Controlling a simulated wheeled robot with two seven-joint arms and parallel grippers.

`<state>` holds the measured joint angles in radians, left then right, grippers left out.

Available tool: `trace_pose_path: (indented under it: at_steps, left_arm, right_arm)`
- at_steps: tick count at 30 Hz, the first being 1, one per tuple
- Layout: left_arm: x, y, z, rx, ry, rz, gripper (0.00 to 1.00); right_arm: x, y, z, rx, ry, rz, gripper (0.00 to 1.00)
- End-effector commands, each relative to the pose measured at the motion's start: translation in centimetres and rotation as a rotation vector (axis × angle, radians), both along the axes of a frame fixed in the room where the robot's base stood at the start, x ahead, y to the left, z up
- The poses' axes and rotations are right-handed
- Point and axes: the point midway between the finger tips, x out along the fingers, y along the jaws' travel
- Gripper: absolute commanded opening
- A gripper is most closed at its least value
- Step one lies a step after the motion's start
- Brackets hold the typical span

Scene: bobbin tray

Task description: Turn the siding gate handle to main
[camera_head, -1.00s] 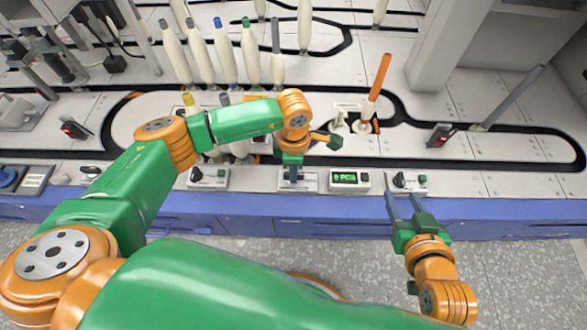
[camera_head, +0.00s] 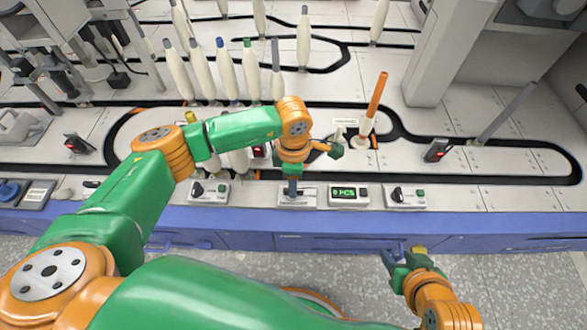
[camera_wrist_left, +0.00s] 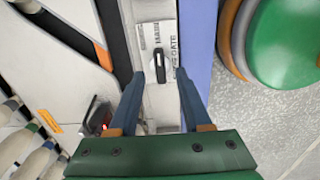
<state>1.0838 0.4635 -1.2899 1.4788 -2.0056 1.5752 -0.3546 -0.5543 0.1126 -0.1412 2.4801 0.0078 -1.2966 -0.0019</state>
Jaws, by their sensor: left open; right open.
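The siding gate box (camera_head: 299,201) is a small pale panel on the front ledge of the console. In the left wrist view its dark handle (camera_wrist_left: 160,66) stands upright in the picture, between printed words that include "GATE" and one that looks like "MAIN". My left gripper (camera_head: 292,190) points down over the box. In the left wrist view its two fingers (camera_wrist_left: 160,76) are open, one on each side of the handle, with a gap on both sides. In the head view the gripper hides the handle. My right gripper (camera_head: 393,257) is open and empty in front of the console.
A green counter display (camera_head: 348,192) stands right of the gate box. Similar knob boxes stand further right (camera_head: 407,196) and left (camera_head: 209,192). White bobbins (camera_head: 228,75) and an orange-tipped bobbin (camera_head: 370,105) stand on the track behind. The floor ahead of the blue edge (camera_head: 480,226) is clear.

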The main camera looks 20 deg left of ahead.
Motion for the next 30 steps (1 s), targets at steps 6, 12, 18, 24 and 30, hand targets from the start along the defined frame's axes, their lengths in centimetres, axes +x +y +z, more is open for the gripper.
trace_pose_path:
  at_steps: [6, 12, 18, 24, 30]
  left_arm:
    - [0.0, 0.0, 2.2, 0.0, -0.001, 0.001, 0.49]
    - [0.0, 0.0, 4.3, 0.0, -0.001, -0.001, 0.49]
    - [0.0, 0.0, 4.3, 0.0, 0.0, 0.0, 0.49]
    - [0.0, 0.0, 4.3, 0.0, 0.0, 0.0, 0.49]
    - [-2.8, -7.6, 3.9, -0.32, 0.063, -0.015, 0.49]
  right_arm:
    - [-5.2, -1.3, -1.9, -0.044, 0.266, -0.017, 0.5]
    - [-5.9, -1.5, -3.8, -0.054, 0.333, -0.02, 0.5]
    - [-5.9, -1.5, -4.0, -0.055, 0.335, -0.02, 0.5]
    - [-5.9, -1.5, -4.0, -0.055, 0.334, -0.02, 0.5]
    - [-5.9, -1.5, -3.8, -0.056, 0.332, -0.021, 0.5]
